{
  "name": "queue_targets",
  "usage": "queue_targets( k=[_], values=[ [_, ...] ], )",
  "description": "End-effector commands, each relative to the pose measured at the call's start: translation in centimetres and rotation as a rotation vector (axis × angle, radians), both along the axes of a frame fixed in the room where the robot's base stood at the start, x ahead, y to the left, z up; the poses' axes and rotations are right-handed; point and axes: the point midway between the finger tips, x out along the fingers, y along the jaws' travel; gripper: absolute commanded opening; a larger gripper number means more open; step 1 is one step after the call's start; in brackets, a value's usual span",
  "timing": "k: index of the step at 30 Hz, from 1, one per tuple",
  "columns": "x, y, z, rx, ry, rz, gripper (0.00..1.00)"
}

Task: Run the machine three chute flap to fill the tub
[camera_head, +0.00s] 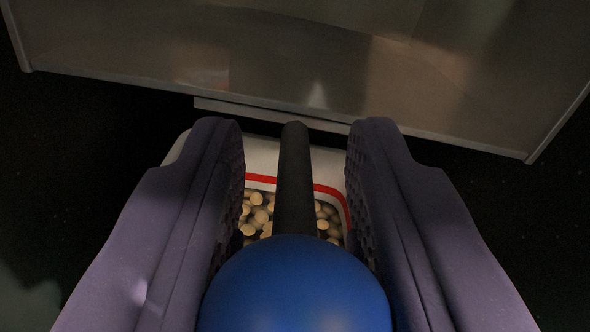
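My gripper (299,127) has two purple-grey fingers spread wide apart. A black rod (294,180) runs between them, with clear gaps to both fingertips. A large blue ball knob (295,290) sits at the rod's near end, low in the picture, between the rear parts of the fingers. Whether the fingers touch the ball cannot be told. Below and behind lies a white tub (262,155) with a red line inside its rim. Several round beige pieces (257,216) lie in it. The fingers, rod and ball hide much of the tub. The flap cannot be made out clearly.
A wide grey metal panel (330,60) crosses the top of the picture, with a pale lower edge and a narrow strip (270,112) beneath it. The surroundings on both sides are very dark, so free room there is hard to judge.

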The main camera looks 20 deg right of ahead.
Motion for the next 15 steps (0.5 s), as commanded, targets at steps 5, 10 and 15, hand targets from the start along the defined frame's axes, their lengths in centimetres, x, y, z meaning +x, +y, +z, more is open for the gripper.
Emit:
queue_targets(
  k=[5, 10, 15],
  values=[
    [-0.03, 0.01, -0.02, 0.000, 0.000, 0.000, 0.00],
    [-0.05, 0.04, -0.35, -0.010, -0.028, 0.000, 0.00],
    [-0.06, 0.04, -0.68, -0.033, -0.108, 0.001, 0.00]
  ],
)
